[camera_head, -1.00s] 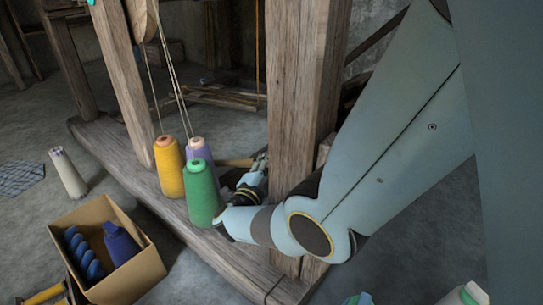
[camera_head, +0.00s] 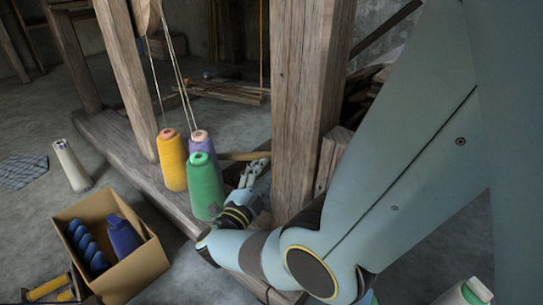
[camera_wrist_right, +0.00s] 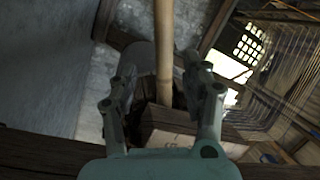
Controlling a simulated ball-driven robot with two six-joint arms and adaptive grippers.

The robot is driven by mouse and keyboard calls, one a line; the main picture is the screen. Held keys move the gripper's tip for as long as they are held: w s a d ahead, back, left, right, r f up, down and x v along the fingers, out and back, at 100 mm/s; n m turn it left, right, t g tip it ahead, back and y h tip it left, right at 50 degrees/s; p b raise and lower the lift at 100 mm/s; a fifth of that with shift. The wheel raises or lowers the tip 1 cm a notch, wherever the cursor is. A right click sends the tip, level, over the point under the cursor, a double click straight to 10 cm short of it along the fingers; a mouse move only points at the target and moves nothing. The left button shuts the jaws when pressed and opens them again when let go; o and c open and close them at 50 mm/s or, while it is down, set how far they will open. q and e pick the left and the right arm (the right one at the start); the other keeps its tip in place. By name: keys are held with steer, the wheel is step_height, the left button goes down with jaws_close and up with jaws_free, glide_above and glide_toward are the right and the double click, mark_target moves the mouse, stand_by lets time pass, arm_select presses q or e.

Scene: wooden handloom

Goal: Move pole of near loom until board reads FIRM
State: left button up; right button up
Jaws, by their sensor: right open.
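The wooden loom frame (camera_head: 297,95) stands with thick posts on a long base beam. A short wooden pole (camera_head: 243,156) shows behind the green cone, beside my right gripper (camera_head: 258,166). In the right wrist view a pale round pole (camera_wrist_right: 164,50) runs lengthwise between the two fingers of my right gripper (camera_wrist_right: 163,88), which are apart with room on both sides. I cannot tell whether the fingers touch it. The board and its reading are not in view. My left gripper is not in view.
Yellow (camera_head: 172,163), purple (camera_head: 200,142) and green (camera_head: 205,188) thread cones stand on the base beam, close to my right gripper. A cardboard box (camera_head: 142,270) with blue spools sits on the floor at lower left. A pale cone (camera_head: 72,168) stands beyond it.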

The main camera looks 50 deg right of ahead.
steer(key=shift+v, duration=2.4)
steer(key=shift+f, duration=0.1)
